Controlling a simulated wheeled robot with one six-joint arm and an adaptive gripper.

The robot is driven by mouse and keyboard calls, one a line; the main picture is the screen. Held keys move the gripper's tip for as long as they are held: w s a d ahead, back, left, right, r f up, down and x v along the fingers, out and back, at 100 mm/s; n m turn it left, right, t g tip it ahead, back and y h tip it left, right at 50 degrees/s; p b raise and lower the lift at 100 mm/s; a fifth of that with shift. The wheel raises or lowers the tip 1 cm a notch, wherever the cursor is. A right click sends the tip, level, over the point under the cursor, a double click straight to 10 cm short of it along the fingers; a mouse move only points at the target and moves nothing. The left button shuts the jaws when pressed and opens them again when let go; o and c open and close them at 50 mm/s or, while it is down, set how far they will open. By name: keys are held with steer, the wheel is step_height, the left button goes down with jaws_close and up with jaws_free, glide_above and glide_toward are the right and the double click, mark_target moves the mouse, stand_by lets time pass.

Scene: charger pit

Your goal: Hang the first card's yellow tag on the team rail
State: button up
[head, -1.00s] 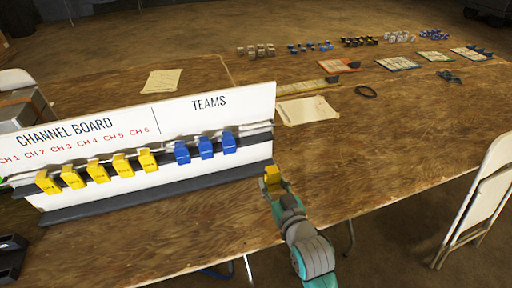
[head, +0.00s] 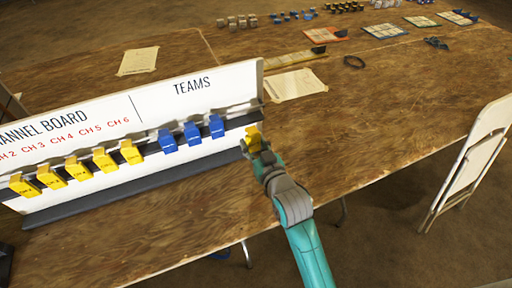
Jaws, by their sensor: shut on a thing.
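The white channel board (head: 185,100) stands on the wooden table, with a TEAMS section at its right. Three blue tags (head: 192,133) hang on the team rail (head: 238,109) there. My gripper (head: 252,143) is shut on a yellow tag (head: 254,137) at the right end of the board, just right of the blue tags. The tag is upright and close to the rail's end; I cannot tell whether it touches the rail. The gripper partly hides the tag's lower part.
Several yellow tags (head: 105,160) hang under the channel labels. Papers (head: 295,85), a black ring (head: 354,62) and several cards (head: 386,31) lie farther back. A white folding chair (head: 475,150) stands at the right. The table right of my gripper is clear.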

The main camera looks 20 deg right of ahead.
steer(key=w+f, duration=0.1)
steer(key=w, duration=0.9)
steer(key=shift+w+f, duration=0.15)
steer(key=shift+w, duration=0.2)
stand_by(0.8)
steer(key=o, duration=1.2)
steer(key=shift+c, duration=0.2)
steer(key=s, duration=0.4)
steer(key=s+r, duration=0.1)
steer(key=s, duration=0.7)
steer(key=shift+r, duration=0.15)
